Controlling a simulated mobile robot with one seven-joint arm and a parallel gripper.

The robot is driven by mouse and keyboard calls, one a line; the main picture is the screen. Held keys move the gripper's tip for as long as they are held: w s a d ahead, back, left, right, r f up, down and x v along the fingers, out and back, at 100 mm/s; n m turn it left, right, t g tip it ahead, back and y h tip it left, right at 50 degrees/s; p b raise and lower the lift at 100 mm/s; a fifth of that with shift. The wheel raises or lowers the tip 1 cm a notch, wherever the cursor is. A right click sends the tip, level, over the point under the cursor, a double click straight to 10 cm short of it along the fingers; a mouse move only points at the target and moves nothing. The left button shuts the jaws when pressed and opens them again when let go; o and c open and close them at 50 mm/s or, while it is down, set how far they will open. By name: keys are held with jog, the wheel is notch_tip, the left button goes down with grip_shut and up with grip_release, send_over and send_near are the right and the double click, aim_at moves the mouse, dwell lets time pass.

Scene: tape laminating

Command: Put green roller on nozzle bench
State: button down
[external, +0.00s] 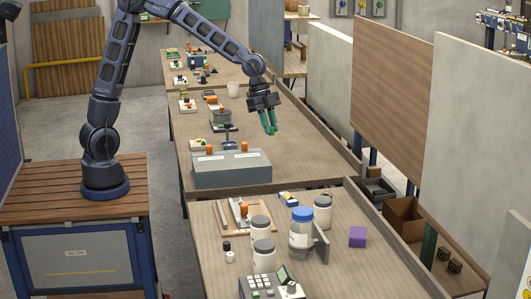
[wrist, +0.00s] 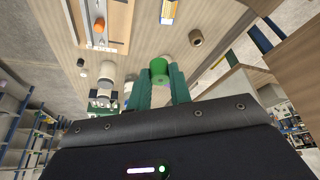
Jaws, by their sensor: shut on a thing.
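My gripper (external: 270,127) is above the right side of the middle bench in the external view, with its green fingers pointing down. In the wrist view, my gripper (wrist: 163,85) is shut on a green roller (wrist: 158,66), whose round end shows between the green fingertips. In the external view I cannot tell the roller apart from the green fingers. The middle bench (external: 285,165) carries a grey box (external: 232,170) at its near end. No bench bears a readable label, so I cannot tell which one is the nozzle bench.
The near bench (external: 340,275) holds a wooden tray, a blue-lidded jar (external: 301,240), several white jars, a purple block (external: 357,237) and a keypad device (external: 262,288). A white cup (external: 233,90) stands farther back. The right part of the middle bench is clear; upright panels stand beyond it.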

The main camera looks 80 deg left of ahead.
jog(key=s+a+n+t+y, duration=0.1)
jog(key=s+a+n, duration=0.1)
jog(key=a, duration=1)
jog(key=s+a+n, duration=0.1)
jog(key=a+n, duration=0.2)
jog(key=a, duration=0.9)
jog(key=s+a+f+n+t+y, duration=0.1)
jog(key=s+a+f+n, duration=0.15)
jog(key=s+a, duration=0.55)
jog(key=s+a+f+n+y, duration=0.1)
jog(key=s+a+f+n, duration=0.3)
jog(key=a, duration=0.8)
jog(key=shift+m, duration=0.65)
jog(key=shift+s+d+f, duration=0.1)
jog(key=shift+s+f, duration=0.1)
jog(key=shift+f, duration=4.25)
jog(key=shift+s+f, duration=0.15)
jog(key=shift+f, duration=4.3)
jog(key=shift+f, duration=0.1)
jog(key=c, duration=1.3)
grip_release()
jog(key=shift+v, duration=6.05)
